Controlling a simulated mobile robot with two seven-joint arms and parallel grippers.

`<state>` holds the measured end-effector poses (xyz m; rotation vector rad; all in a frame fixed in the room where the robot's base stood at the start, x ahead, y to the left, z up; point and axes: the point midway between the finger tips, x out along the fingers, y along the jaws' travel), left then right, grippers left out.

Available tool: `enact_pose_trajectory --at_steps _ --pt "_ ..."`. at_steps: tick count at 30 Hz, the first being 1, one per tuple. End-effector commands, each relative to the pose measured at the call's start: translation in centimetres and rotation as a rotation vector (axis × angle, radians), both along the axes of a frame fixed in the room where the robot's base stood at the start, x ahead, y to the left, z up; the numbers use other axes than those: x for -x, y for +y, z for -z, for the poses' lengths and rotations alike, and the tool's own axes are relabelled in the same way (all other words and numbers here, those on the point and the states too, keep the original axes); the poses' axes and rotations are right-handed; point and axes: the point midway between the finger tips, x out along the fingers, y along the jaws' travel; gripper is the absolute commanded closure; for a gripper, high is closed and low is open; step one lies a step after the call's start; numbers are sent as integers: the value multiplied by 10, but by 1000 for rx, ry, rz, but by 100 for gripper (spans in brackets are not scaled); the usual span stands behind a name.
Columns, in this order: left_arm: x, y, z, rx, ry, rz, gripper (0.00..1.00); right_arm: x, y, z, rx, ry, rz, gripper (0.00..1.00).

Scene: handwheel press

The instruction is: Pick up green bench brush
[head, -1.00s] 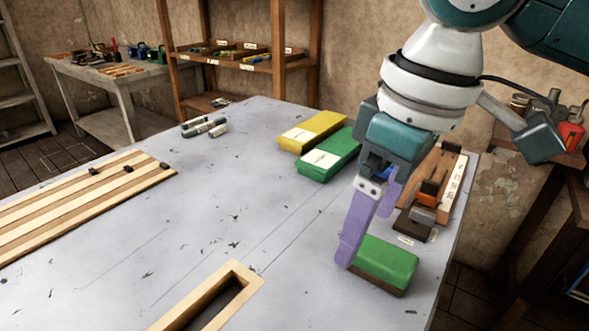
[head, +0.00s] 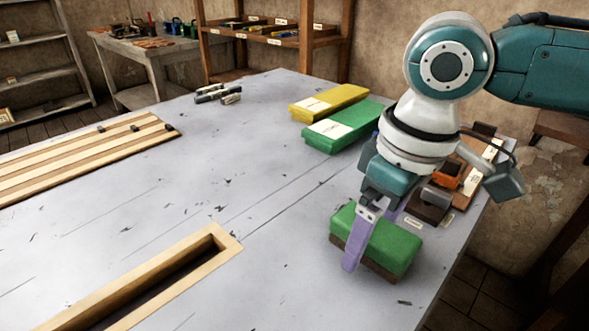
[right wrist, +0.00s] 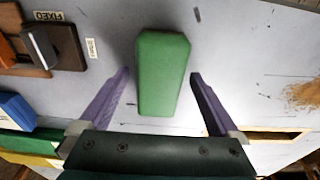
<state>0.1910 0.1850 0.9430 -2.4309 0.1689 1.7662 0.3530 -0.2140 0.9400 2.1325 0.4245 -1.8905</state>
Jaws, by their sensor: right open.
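The green bench brush (head: 388,246), a green block with a dark brown underside, lies on the grey table near its right edge. My right gripper (head: 371,240) is open above it, its purple fingers pointing down. In the head view one finger crosses in front of the brush and the other shows partly behind it. In the right wrist view the brush (right wrist: 161,75) lies between the two spread fingers, with a gap on each side. The brush's far side is hidden in the head view. My left gripper is not in view.
A green box (head: 342,126) and a yellow box (head: 328,101) lie farther back. A wooden fixture (head: 430,203) with dark and orange parts stands just right of my gripper. A wooden-framed slot (head: 228,243) lies front left. The middle of the table (head: 240,180) is clear.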

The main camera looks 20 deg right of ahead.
Motion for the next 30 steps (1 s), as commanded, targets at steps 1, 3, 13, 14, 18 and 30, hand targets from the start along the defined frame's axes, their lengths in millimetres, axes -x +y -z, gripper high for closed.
enact_pose_trajectory --at_steps 1,3,13,14,18,30 --pt "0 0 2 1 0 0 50 0 0 5 1 1 0 3" --pt "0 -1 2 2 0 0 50 -1 0 6 1 0 0 3" --pt "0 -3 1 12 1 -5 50 -1 0 5 1 -1 0 19" --pt "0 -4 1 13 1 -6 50 -1 0 5 1 -1 0 23" --pt "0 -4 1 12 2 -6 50 -1 0 5 1 -1 0 38" --pt "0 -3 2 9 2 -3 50 -1 0 5 1 -1 0 84"
